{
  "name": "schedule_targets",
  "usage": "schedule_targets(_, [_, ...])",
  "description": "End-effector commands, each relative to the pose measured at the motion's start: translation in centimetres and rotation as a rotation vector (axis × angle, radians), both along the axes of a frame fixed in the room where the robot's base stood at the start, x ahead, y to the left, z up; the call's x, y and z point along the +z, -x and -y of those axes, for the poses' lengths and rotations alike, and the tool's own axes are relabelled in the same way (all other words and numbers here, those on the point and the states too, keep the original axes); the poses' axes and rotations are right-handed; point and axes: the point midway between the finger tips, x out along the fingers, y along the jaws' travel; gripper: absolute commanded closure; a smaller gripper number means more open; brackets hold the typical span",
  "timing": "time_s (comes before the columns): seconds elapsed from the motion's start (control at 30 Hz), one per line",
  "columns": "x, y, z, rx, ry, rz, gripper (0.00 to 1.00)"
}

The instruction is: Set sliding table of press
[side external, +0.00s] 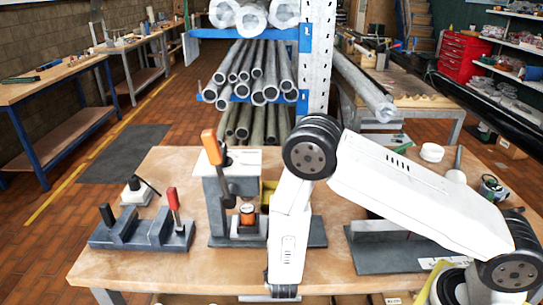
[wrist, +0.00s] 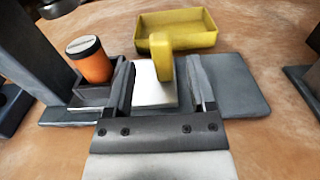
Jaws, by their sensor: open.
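The press (side external: 214,205) stands on the bench, with an orange-handled lever (side external: 211,147) on its side. In the wrist view its sliding table is a pale plate (wrist: 148,92) with an upright yellow handle (wrist: 163,62). My own arm hides the gripper and handle in the side view.
A yellow tray (wrist: 205,38) lies just beyond the handle. A grey fixture with a red-handled clamp (side external: 148,232) stands left of the press. Another grey fixture (side external: 380,254) is at right. Bare bench (side external: 200,270) shows in front.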

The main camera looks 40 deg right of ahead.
Motion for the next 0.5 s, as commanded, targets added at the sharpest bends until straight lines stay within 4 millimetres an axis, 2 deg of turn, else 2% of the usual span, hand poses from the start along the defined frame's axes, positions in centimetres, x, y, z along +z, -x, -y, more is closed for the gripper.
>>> schedule_targets(0.5, [0.0, -3.5, 3.7, -0.005, -0.001, -0.001, 0.29])
